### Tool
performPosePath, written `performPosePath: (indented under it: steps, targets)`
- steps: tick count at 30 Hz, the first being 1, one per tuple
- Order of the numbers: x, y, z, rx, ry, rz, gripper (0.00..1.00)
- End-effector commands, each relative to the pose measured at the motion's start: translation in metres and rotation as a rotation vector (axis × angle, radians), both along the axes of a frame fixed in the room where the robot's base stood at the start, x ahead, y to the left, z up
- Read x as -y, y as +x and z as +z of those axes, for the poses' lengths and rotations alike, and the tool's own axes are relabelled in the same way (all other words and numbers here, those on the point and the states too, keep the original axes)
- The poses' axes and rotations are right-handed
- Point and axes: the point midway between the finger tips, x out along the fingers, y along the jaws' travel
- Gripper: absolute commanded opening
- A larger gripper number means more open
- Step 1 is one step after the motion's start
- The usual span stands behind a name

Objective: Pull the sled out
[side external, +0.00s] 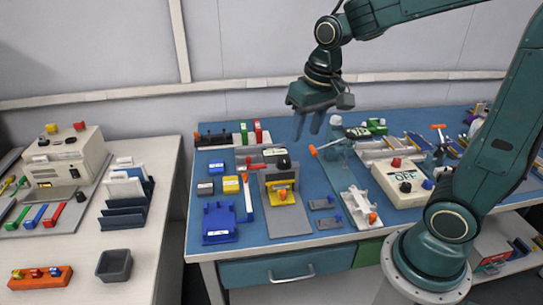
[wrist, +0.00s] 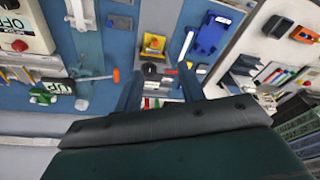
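A grey press-like fixture (side external: 268,178) with a black ball knob (side external: 283,162) stands on the blue bench. A yellow piece (side external: 283,198) with an orange knob sits low in its front and looks like the sled. The yellow piece also shows in the wrist view (wrist: 153,43), ahead of the fingertips. My gripper (side external: 309,128) hangs above the back of the bench, behind and above the fixture. Its two fingers are apart with nothing between them, as the wrist view (wrist: 160,78) also shows. How far the yellow piece is inside the fixture is hard to tell.
A blue holder (side external: 219,222) stands left of the fixture, and a white part with an orange knob (side external: 360,205) lies right. An orange-handled tool (side external: 330,145) sits close to my gripper. A box reading OFF (side external: 405,187) is further right. The bench front edge is clear.

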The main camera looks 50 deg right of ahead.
Motion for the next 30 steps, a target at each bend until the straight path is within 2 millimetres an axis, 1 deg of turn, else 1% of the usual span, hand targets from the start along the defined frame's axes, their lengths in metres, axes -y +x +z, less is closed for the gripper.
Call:
performPosePath:
  steps: [1, 3, 9, 15, 18, 22, 30]
  targets:
    - [0.003, 0.009, -0.008, -0.022, 0.004, -0.02, 0.4]
    - [0.007, 0.019, -0.017, -0.045, 0.011, -0.048, 0.4]
    - [0.019, 0.046, -0.048, -0.114, 0.027, -0.127, 0.4]
    - [0.03, 0.066, -0.078, -0.17, 0.039, -0.195, 0.4]
    - [0.033, 0.072, -0.088, -0.188, 0.042, -0.216, 0.4]
    - [0.035, 0.076, -0.095, -0.198, 0.044, -0.23, 0.4]
    - [0.036, 0.076, -0.097, -0.199, 0.044, -0.232, 0.4]
